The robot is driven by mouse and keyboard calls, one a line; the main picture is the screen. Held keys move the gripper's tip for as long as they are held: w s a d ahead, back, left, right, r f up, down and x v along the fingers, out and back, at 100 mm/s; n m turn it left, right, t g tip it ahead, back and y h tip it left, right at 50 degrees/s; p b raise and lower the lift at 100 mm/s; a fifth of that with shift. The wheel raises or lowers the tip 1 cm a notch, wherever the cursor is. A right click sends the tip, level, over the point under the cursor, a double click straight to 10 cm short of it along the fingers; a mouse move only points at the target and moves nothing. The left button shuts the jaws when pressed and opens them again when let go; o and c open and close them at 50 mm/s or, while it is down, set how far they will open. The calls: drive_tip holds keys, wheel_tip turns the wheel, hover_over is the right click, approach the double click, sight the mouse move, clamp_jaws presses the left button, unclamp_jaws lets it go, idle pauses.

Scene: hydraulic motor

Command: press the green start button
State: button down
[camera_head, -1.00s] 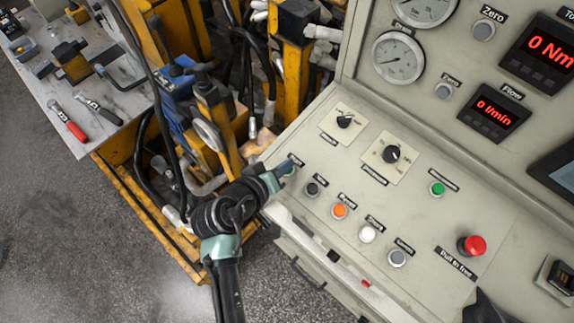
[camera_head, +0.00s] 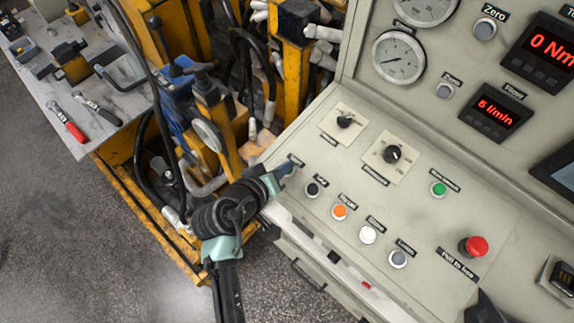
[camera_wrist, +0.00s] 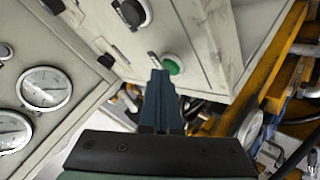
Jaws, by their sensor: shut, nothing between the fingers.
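The green start button (camera_wrist: 173,66) shows in the wrist view on the panel's corner, just past my fingertips and slightly to their right. My gripper (camera_wrist: 160,74) is shut and empty, its blue fingers together, tips at the button's left edge in that picture. I cannot tell whether they touch it. In the head view my gripper (camera_head: 287,169) is at the panel's left corner and hides the button. Another green button (camera_head: 438,188) sits farther right on the panel.
The sloped panel (camera_head: 330,240) also holds a black button (camera_head: 313,189), an orange button (camera_head: 339,211), two pale buttons, two knobs and a red emergency stop (camera_head: 473,246). The flow display (camera_head: 496,112) reads 6 l/min. Yellow frames and hoses stand left of the panel.

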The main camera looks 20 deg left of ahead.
idle(0.3)
drive_tip(key=shift+s+r+p, duration=0.15)
drive_tip(key=shift+r+p, duration=0.6)
drive_tip(key=shift+r, duration=0.1)
drive_tip(key=r+p, duration=0.4)
drive_tip(key=shift+s+a+r, duration=0.15)
drive_tip(key=shift+s+r, duration=0.2)
idle(0.5)
